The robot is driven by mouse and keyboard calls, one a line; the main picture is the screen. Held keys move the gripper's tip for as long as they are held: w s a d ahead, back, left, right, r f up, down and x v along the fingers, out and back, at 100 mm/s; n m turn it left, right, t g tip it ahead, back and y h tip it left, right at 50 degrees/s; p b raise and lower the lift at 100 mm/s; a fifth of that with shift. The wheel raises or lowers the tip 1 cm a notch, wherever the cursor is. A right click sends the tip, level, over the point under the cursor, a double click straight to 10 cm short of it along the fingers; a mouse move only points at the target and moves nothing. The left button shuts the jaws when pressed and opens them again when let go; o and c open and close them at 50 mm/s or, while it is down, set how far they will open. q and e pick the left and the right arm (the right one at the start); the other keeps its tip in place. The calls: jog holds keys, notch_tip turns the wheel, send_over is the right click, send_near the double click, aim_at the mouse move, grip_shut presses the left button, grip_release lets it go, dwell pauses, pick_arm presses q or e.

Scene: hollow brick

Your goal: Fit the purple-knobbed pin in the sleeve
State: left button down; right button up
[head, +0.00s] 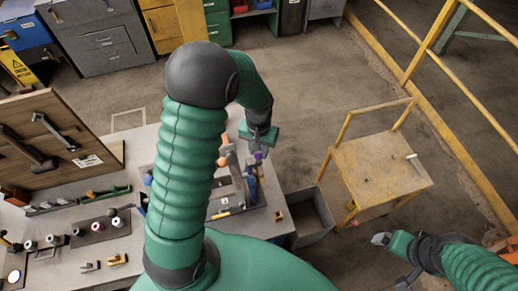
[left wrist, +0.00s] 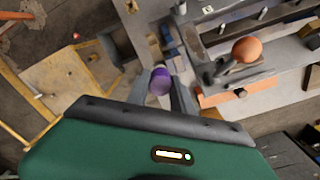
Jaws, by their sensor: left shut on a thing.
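The purple-knobbed pin shows by its purple knob (left wrist: 160,82) in the left wrist view, and the knob also shows in the head view (head: 258,155). My left gripper (left wrist: 162,98) is shut on the pin, with a finger on each side just below the knob. In the head view this gripper (head: 257,148) is over the right part of the workbench, above a grey fixture (head: 236,207) with blue parts. The pin's lower end is hidden, and I cannot make out the sleeve clearly. My right gripper (head: 388,246) is at the lower right, away from the bench; its opening is unclear.
An orange ball knob (left wrist: 246,50) stands on the fixture beside the left gripper. The workbench (head: 130,262) carries several small parts and a tilted tool board (head: 50,140) at left. A grey bin (head: 309,215) and a yellow cart (head: 375,170) stand right of the bench.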

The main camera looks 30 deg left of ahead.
pick_arm(q)
jog(key=shift+f+b, duration=0.85)
jog(key=shift+f, duration=0.4)
jog(key=c, duration=1)
grip_release()
jog(key=shift+c, duration=0.2)
jog(key=shift+r, duration=0.1)
jog(key=shift+r, duration=0.25)
notch_tip(320, 180, up, 16)
jog(key=b, duration=0.3)
jog(key=shift+b, duration=0.3)
